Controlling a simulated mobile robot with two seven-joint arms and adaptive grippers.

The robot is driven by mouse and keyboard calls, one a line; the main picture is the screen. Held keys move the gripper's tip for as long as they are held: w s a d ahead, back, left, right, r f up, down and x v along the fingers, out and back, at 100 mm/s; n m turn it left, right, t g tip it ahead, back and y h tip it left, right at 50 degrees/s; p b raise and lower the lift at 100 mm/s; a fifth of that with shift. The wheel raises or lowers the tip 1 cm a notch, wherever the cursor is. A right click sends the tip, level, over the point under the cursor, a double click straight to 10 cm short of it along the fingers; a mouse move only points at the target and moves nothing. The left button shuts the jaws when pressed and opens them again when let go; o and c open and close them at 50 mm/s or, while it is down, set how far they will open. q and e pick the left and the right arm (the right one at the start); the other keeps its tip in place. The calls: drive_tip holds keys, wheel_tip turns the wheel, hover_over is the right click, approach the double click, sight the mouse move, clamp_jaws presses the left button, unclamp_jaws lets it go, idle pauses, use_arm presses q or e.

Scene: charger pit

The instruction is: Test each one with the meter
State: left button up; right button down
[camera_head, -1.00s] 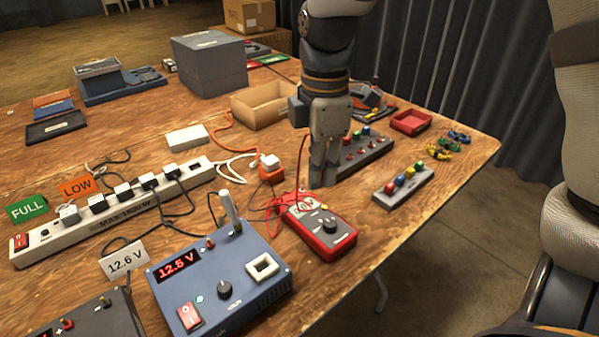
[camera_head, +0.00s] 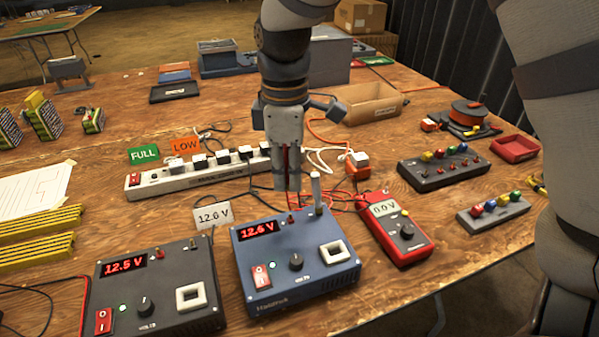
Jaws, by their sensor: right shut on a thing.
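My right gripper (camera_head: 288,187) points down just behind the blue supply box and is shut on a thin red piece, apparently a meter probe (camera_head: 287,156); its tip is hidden. The red meter (camera_head: 400,230) lies right of the blue box, reading 0.0 V, with red leads running left. The blue box (camera_head: 305,296) displays 12.6 V and has a red switch, a knob and a white-framed socket. A white stick (camera_head: 316,190) stands upright at its back. A dark grey box (camera_head: 172,317) at the left displays 12.5 V. My left gripper is out of view.
A white power strip (camera_head: 180,182) with plugs and cables lies behind, near FULL (camera_head: 144,154) and LOW (camera_head: 186,146) cards. A 12.6 V card (camera_head: 212,215) stands behind the boxes. Button blocks (camera_head: 440,172) and a red tray (camera_head: 514,149) are right. A cardboard tray (camera_head: 374,109) stands behind.

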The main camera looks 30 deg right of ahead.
drive_tip(key=shift+w+f, duration=0.1)
drive_tip(key=shift+f, duration=0.35)
drive_tip(key=f, duration=0.4)
drive_tip(key=shift+s, duration=0.3)
drive_tip(key=shift+f, duration=0.4)
drive_tip(key=shift+f, duration=0.9)
idle(1.4)
drive_tip(key=c, duration=1.2)
unclamp_jaws()
drive_tip(key=shift+r, duration=3.75)
